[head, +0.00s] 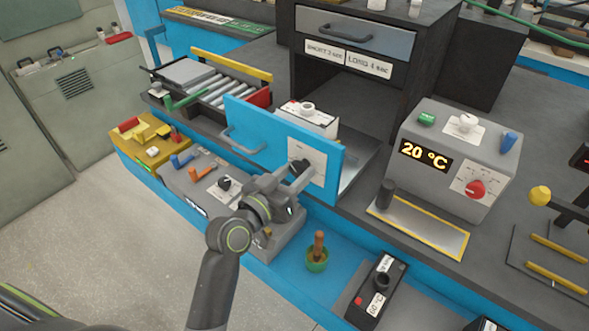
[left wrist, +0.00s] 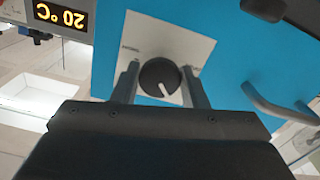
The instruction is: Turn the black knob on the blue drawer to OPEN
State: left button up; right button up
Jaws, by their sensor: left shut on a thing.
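The blue drawer (head: 275,140) is pulled out from the black cabinet and its blue front shows in the middle of the head view. The black knob (left wrist: 160,77) sits on a white label plate (left wrist: 187,40) on the blue front. A white pointer line shows on the knob; the plate's lettering is too small to read. My left gripper (left wrist: 161,88) has a finger on each side of the knob and is shut on it. In the head view the knob (head: 300,165) is partly hidden by my left gripper (head: 295,178). My right gripper is not in view.
The drawer's bar handle (head: 243,143) is left of the knob. A grey box with a 20 °C display (head: 425,157) and red dial stands at the right.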

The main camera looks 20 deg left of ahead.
pick_arm(q)
jog(key=n+p, duration=0.1)
jog(key=n, duration=0.2)
jog(key=n+p, duration=0.1)
jog(key=shift+r+n+p, duration=0.25)
jog(key=shift+n+p, duration=0.05)
jog(key=shift+f+n+p, duration=0.1)
jog(key=shift+n+p, duration=1.05)
jog(key=shift+n, duration=1.15)
jog(key=o, duration=1)
jog(key=shift+c, duration=0.2)
jog(key=shift+s+a+f, duration=0.15)
jog(key=shift+s+f, duration=0.05)
jog(key=shift+s, duration=0.3)
jog(key=b+v, duration=0.4)
jog(key=v, duration=1.2)
jog(key=shift+s+r+b, duration=0.2)
jog(key=shift+s+b, duration=0.05)
jog(key=shift+b, duration=0.05)
